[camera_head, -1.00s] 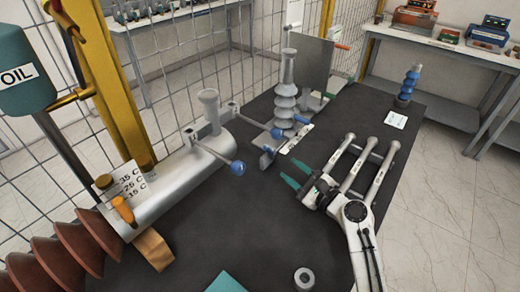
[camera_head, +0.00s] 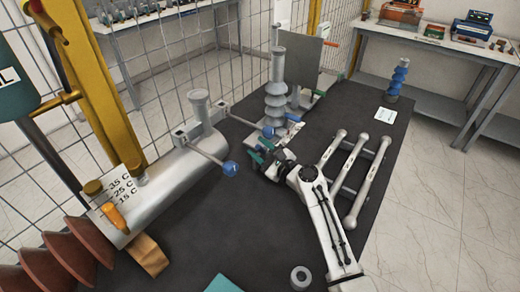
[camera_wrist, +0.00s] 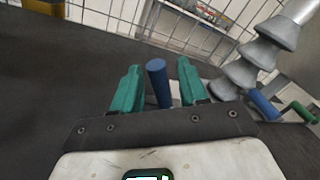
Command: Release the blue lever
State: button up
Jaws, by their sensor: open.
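My gripper (camera_head: 261,151) is open beside the base of the grey ribbed insulator (camera_head: 276,85). In the wrist view a blue lever handle (camera_wrist: 158,82) stands between the two green fingers of my gripper (camera_wrist: 160,70), with a gap on each side. In the head view a blue knob (camera_head: 268,131) shows just beyond the fingers. It is probably the same lever; its lower part is hidden. A second blue-ended lever (camera_head: 231,169) sticks out from the grey horizontal cylinder (camera_head: 178,165), left of my gripper.
Another blue handle (camera_wrist: 263,104) and a green handle (camera_wrist: 300,112) lie right of my fingers in the wrist view. A blue ribbed insulator (camera_head: 398,78) and a white card (camera_head: 385,115) are at the table's far right. The dark table (camera_head: 225,235) is mostly clear in front.

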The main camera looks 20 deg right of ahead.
grip_shut()
dwell(0.4)
